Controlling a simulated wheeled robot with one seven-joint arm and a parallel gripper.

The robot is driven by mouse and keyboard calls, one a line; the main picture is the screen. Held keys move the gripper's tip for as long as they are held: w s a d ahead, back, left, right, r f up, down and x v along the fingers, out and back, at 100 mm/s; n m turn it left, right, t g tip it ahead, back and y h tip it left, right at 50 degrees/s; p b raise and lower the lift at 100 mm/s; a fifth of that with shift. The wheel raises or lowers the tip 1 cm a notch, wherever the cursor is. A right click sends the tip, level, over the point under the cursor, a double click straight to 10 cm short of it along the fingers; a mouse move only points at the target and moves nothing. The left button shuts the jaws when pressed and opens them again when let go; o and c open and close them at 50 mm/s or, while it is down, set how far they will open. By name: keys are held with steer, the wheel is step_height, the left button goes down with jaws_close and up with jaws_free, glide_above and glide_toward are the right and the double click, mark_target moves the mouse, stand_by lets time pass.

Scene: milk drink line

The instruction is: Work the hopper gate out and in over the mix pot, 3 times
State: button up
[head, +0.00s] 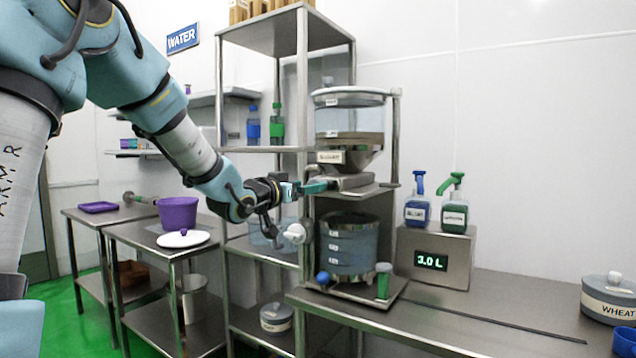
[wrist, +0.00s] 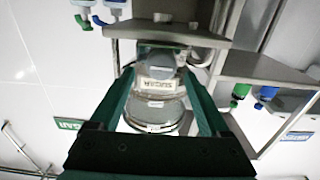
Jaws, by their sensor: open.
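The hopper (head: 350,122) is a clear, lidded drum with a metal cone and a label, held on a stand. The metal hopper gate (head: 352,182) lies flat under its cone. The mix pot (head: 352,248), grey-blue, see-through and marked with levels, stands directly below. My gripper (head: 316,187) is at the gate's left end, its green fingers pointing right toward it. In the wrist view my gripper (wrist: 158,74) has its fingers spread, with the hopper (wrist: 158,100) showing between them. I cannot tell whether the fingers touch the gate.
The steel table's display box (head: 432,258) reads 3.0 L and carries blue and green pump bottles. A green-based cup (head: 383,280) stands beside the pot. A wheat tub (head: 609,298) is at far right. A purple pot (head: 177,213) and white lid (head: 184,239) are on the left table.

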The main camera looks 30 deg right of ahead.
steer(key=p+x, duration=0.1)
steer(key=x, duration=0.4)
steer(key=shift+a, duration=0.1)
jaws_close()
stand_by(0.6)
